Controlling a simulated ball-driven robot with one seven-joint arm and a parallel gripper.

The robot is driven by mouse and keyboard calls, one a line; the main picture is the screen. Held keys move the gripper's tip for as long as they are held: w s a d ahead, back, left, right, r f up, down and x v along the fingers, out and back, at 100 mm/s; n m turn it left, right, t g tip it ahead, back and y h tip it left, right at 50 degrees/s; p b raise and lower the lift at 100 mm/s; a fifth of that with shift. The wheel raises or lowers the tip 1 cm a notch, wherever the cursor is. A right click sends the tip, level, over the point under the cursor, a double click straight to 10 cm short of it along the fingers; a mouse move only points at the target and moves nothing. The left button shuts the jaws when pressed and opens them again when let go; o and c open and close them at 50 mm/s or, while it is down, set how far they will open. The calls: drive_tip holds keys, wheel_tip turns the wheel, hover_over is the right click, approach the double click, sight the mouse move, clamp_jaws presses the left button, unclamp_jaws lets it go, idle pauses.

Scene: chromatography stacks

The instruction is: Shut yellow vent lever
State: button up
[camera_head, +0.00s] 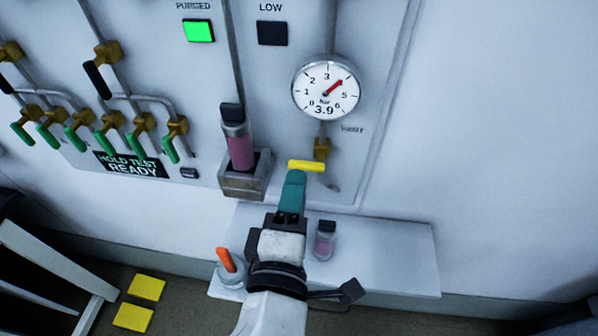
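The yellow vent lever (307,166) lies roughly horizontal in the picture, just below a brass valve body (321,149) on the wall panel. The valve sits on the pipe under a round pressure gauge (326,90), which reads 3.9 bar. My gripper (293,178) has teal fingers and reaches up from below; its tips are right at the left part of the lever. They overlap the lever's lower edge in this view, and I cannot tell whether they touch it. The fingers show as one teal shape, so any gap between them is hidden.
A holder (245,182) with a pink cartridge (239,147) stands left of the lever. Below, a white shelf (390,262) bears a small pink vial (324,240) and an orange-handled item (227,262). Several green-handled valves (110,130) are at left. The wall at right is clear.

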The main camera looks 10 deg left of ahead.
drive_tip(key=shift+s, duration=2.35)
drive_tip(key=d+f+m+g+h, duration=0.2)
drive_tip(key=d+f+m+g, duration=0.3)
drive_tip(key=d+f, duration=0.55)
drive_tip(key=d+f+m+g+h, duration=0.2)
drive_tip(key=d+f+m+g, duration=0.45)
drive_tip(key=d, duration=0.65)
drive_tip(key=s+d+f+m+g+y, duration=0.2)
drive_tip(key=s+d+f+m, duration=0.1)
drive_tip(key=s+f, duration=0.3)
drive_tip(key=s+d+f+m+g+y, duration=0.2)
drive_tip(key=s+d+f, duration=0.3)
drive_tip(key=s, duration=0.4)
drive_tip(key=shift+s+f+m+g, duration=0.3)
drive_tip(key=shift+f+m+g, duration=0.15)
drive_tip(key=shift+m+g, duration=0.25)
